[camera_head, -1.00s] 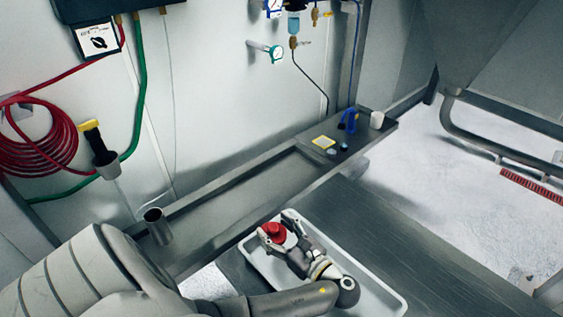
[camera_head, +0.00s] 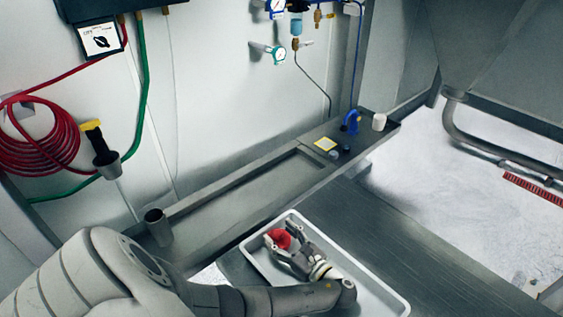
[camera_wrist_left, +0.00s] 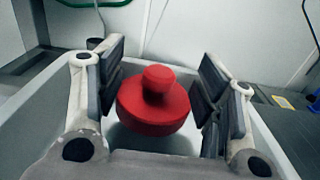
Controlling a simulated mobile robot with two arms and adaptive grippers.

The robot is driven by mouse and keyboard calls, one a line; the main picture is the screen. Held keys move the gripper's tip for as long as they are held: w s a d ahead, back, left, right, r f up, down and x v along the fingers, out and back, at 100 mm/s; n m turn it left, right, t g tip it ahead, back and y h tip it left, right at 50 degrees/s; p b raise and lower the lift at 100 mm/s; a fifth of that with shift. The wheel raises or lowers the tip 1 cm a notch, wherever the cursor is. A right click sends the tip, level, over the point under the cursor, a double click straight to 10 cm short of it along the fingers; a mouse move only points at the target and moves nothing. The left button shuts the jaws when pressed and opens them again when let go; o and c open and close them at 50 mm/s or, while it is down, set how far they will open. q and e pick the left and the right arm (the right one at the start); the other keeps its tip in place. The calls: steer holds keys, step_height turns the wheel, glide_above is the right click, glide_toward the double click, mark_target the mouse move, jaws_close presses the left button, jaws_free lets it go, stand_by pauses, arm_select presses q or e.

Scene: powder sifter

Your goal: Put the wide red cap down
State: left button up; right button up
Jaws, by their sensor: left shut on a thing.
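The wide red cap (camera_head: 279,239) is a round red disc with a knob on top. It is over the far end of the white tray (camera_head: 392,292) on the metal bench. My left gripper (camera_head: 277,241) is shut on the cap. In the left wrist view the cap (camera_wrist_left: 153,107) sits knob up between the two dark finger pads of the gripper (camera_wrist_left: 160,88). Whether its underside touches the tray floor cannot be told. My right gripper is not in view.
A metal ledge (camera_head: 238,205) runs along the wall behind the tray. It carries a steel cup (camera_head: 158,227), a yellow-edged pad (camera_head: 326,144), a blue item (camera_head: 351,122) and a white cup (camera_head: 379,121). The bench (camera_head: 400,235) right of the tray is clear.

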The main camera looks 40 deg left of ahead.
arm_select(q)
steer(key=shift+f, duration=0.1)
steer(key=shift+f, duration=0.4)
steer(key=shift+f+b, duration=0.1)
steer(key=shift+b, duration=0.25)
steer(key=o, duration=0.8)
